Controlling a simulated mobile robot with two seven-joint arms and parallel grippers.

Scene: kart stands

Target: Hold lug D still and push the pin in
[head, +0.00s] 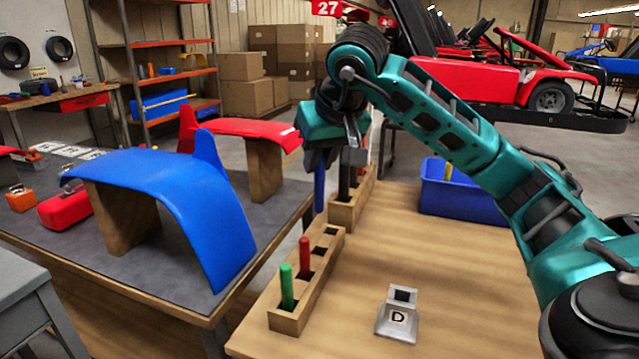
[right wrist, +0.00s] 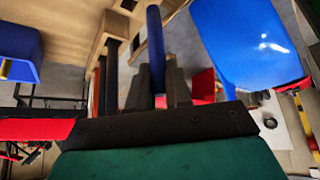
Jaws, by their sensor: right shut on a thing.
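Lug D (head: 397,318), a small grey metal block marked with the letter D and with a dark square opening on top, stands on the wooden table. My right gripper (head: 322,163) is shut on a blue pin (head: 319,188), which hangs down from it above the pin racks, well to the left of and behind the lug. In the right wrist view the blue pin (right wrist: 155,45) runs between the dark fingers. Lug D cannot be made out in that view. My left gripper is not in view.
The near wooden rack (head: 325,272) holds a green pin (head: 287,287) and a red pin (head: 305,257). A second rack (head: 345,212) with dark pins stands behind it. A blue bin (head: 462,190) sits at the back right. The table around the lug is clear.

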